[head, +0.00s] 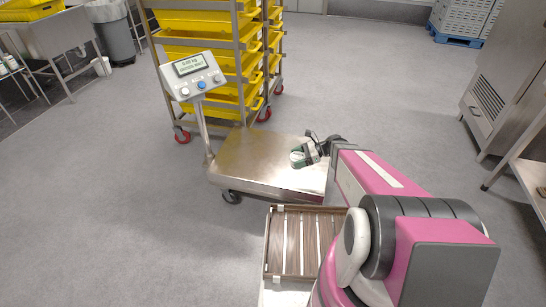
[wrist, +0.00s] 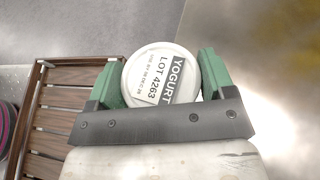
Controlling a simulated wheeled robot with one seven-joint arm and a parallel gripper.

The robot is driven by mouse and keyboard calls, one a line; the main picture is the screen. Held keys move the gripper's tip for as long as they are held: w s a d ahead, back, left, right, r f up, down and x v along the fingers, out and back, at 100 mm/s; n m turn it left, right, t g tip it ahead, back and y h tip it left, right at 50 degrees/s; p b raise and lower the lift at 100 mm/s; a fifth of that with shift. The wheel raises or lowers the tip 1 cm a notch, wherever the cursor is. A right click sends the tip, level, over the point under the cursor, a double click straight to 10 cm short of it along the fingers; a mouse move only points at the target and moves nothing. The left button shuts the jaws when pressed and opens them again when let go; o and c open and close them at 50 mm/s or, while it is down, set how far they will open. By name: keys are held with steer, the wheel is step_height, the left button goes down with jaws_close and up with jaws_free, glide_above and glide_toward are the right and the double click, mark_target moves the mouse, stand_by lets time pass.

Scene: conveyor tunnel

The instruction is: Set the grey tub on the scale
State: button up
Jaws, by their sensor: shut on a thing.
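The tub shows as a round pale lid with a label reading YOGURT LOT 4263 in the wrist view (wrist: 160,78); its sides are mostly hidden there. My gripper (wrist: 160,85) has its green fingers shut on it, one on each side. In the head view the tub (head: 297,159) and my gripper (head: 304,154) are over the right part of the scale's steel platform (head: 245,160). I cannot tell whether the tub touches the platform. The scale's display (head: 188,65) stands on a post at the platform's left; its reading is too small to trust.
A brown slatted tray (head: 291,243) lies in front of the scale and also shows in the wrist view (wrist: 45,120). A rack of yellow trays (head: 205,48) stands close behind the scale. A steel cabinet (head: 490,100) is at right. The platform's left part is clear.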

steer(key=shift+s+a+f, duration=0.1)
steer(key=shift+a+f, duration=0.1)
steer(key=shift+f, duration=0.25)
steer(key=shift+s+a+f, duration=0.1)
steer(key=shift+a+f, duration=0.05)
steer(key=shift+f, duration=0.3)
steer(key=shift+w+f+n+g, duration=0.25)
steer(key=shift+w+n+g, duration=0.05)
steer(key=w+f, duration=0.2)
steer(key=w, duration=0.1)
steer(key=w+f, duration=0.2)
steer(key=w, duration=0.2)
steer(key=w+d+f, duration=0.1)
steer(key=w+f, duration=0.1)
steer(key=w, duration=0.1)
steer(key=shift+w+f, duration=0.2)
steer(key=shift+w, duration=0.2)
steer(key=shift+f, duration=1.95)
steer(key=shift+f, duration=0.15)
steer(key=o, duration=1.3)
steer(key=shift+c, duration=0.2)
